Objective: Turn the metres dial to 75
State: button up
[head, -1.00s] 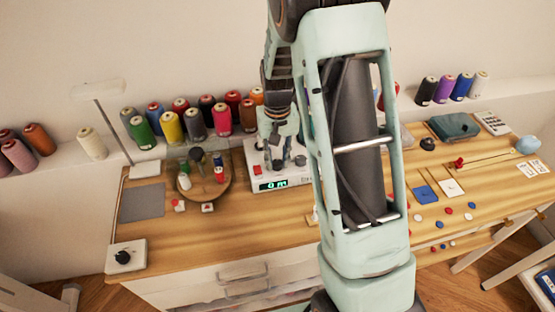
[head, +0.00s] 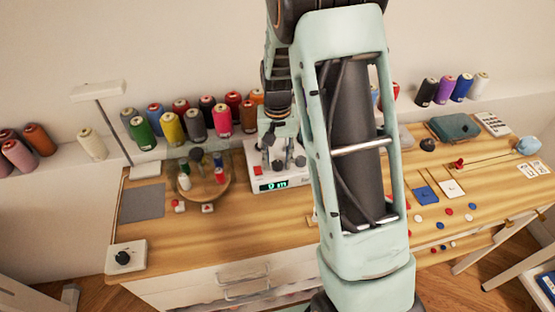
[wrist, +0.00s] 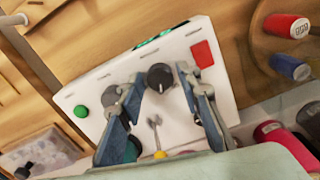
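The white counter box (head: 258,182) stands at the back middle of the table, with a lit green display (head: 273,185) that appears to read "0 m". In the wrist view its round dark dial (wrist: 160,77) sits on the top face. My gripper (wrist: 159,80) is open, with one finger on each side of the dial; whether either finger touches it I cannot tell. In the head view my gripper (head: 279,158) is over the box and partly hides it, including the dial.
The box also carries a red square (wrist: 203,53), a green button (wrist: 82,111) and a small metal lever (wrist: 155,125). A round wooden tray (head: 222,192) with spools stands left of it. Another white box with a black knob (head: 123,257) sits at the front left.

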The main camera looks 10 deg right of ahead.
aim_at(278, 164)
jog(key=shift+o, duration=0.4)
notch_tip(278, 164, up, 12)
dwell(0.4)
